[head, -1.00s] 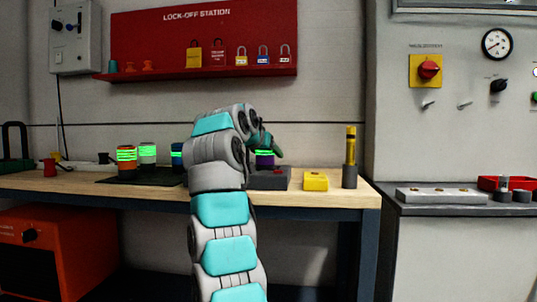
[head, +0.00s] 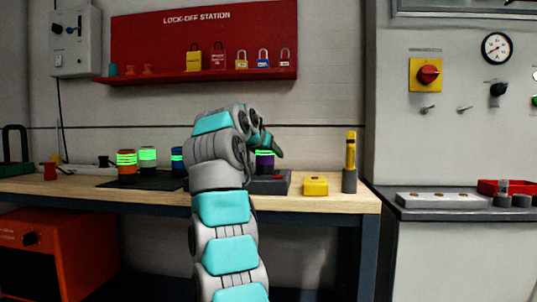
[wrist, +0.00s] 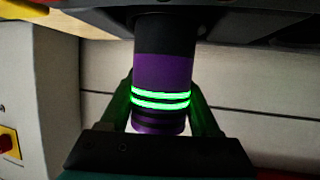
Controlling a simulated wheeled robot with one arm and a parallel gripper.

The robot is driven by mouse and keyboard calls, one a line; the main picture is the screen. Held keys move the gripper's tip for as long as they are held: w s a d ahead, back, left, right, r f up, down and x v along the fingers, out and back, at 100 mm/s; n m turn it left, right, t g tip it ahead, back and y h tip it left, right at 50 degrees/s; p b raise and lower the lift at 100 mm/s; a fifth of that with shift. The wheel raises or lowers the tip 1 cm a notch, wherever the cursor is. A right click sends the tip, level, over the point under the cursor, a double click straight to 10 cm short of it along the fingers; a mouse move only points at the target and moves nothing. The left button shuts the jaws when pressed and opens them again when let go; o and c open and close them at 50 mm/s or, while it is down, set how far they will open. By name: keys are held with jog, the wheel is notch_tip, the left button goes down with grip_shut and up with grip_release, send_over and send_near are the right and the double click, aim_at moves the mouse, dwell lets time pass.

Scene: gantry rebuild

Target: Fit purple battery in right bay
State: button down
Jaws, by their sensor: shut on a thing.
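The purple battery (head: 265,163) is a upright cylinder with glowing green bands. In the wrist view (wrist: 163,75) it stands between my two fingers, its far end dark and close to a dark surface at the top of the picture. My gripper (wrist: 162,115) is shut on it near the green bands; in the head view the gripper (head: 265,146) is above the dark grey dock (head: 278,184), partly behind my arm. The dock has a red spot on top. My arm hides its left part, so I cannot tell which bay is below or whether the battery has entered it.
An orange-and-green-banded battery (head: 127,163), a grey one (head: 148,158) and a blue one (head: 177,160) stand on the dark mat (head: 143,183) at left. A yellow box (head: 315,186) and a yellow-topped cylinder in a grey holder (head: 349,180) stand right of the dock.

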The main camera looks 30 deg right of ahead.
aim_at(262, 153)
jog(key=shift+f+b, duration=0.8)
dwell(0.4)
jog(key=shift+c, duration=1.9)
grip_release()
jog(key=shift+b+v, duration=0.75)
jog(key=shift+v, duration=4.75)
jog(key=shift+s+a, duration=0.1)
